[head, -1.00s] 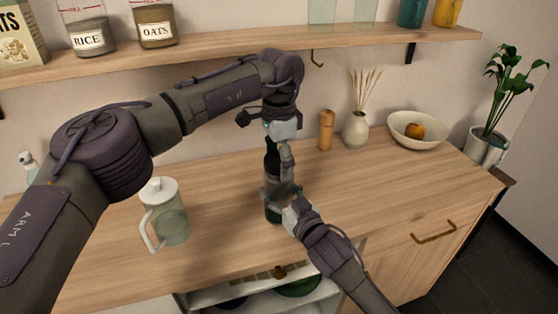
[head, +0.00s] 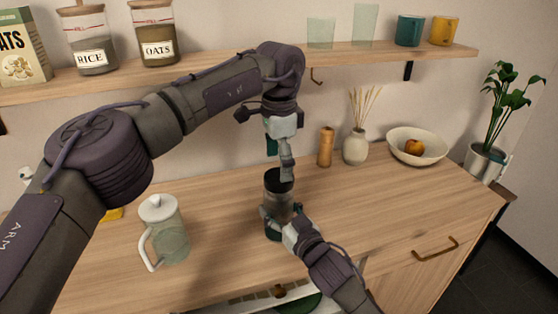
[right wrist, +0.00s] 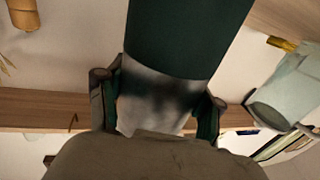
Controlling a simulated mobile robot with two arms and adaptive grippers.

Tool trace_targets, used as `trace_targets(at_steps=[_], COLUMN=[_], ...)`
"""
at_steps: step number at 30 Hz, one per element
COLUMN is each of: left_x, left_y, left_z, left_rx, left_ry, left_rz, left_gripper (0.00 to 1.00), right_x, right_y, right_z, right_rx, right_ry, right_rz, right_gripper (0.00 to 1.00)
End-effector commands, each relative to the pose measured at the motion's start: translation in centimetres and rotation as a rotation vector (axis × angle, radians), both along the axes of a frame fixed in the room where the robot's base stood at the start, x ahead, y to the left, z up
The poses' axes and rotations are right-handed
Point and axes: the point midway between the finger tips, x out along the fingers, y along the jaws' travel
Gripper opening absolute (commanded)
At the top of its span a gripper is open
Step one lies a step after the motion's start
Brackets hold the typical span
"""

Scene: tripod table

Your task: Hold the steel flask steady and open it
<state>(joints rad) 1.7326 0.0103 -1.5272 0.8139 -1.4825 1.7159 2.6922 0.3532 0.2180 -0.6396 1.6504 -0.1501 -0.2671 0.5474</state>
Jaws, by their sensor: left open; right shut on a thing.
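The steel flask (head: 281,205) stands upright on the wooden counter (head: 370,205), with a steel middle, a dark green lower part and a black top. I cannot tell whether that black is a lid or an open mouth. My right gripper (head: 280,219) is shut around its lower half. In the right wrist view, its fingers (right wrist: 158,108) sit on both sides of the flask (right wrist: 185,35), which shows dark green and steel. My left gripper (head: 281,164) is open, pointing down just above the flask's top; contact there is unclear.
A lidded glass jug (head: 170,241) stands left of the flask. A pepper mill (head: 325,147), a vase (head: 355,146) and a bowl (head: 418,155) stand at the back right. A shelf (head: 215,66) runs above. The counter's right front is clear.

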Motion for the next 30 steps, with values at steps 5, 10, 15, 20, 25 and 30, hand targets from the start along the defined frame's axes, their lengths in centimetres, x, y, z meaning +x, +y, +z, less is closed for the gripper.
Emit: trace_targets(at_steps=[5, 10, 15, 20, 25, 30], left_x=[0.0, 0.0, 0.0, 0.0, 0.0, 0.0], left_y=[0.0, 0.0, 0.0, -0.1, -0.1, -0.1], left_z=[0.3, 0.7, 1.1, 1.4, 1.8, 2.2], left_rx=[-0.001, -0.001, 0.0, 0.0, -0.001, -0.001], left_ry=[-0.001, -0.001, 0.0, 0.0, 0.0, 0.003], left_rz=[-0.289, -0.682, -1.079, -1.454, -1.853, -2.251], left_gripper=[0.9, 0.9, 0.9, 0.9, 0.9, 0.9], right_x=[0.0, 0.0, 0.0, 0.0, 0.0, 0.0], right_y=[0.0, 0.0, 0.0, 0.0, 0.0, 0.0], right_z=[0.0, 0.0, -0.1, -0.1, -0.1, -0.1], right_rx=[0.0, 0.0, 0.0, 0.0, 0.0, 0.0], right_ry=[0.001, 0.001, 0.001, 0.001, 0.001, 0.001], right_rz=[0.0, 0.0, 0.0, 0.0, 0.0, 0.0], right_gripper=[0.0, 0.0, 0.0, 0.0, 0.0, 0.0])
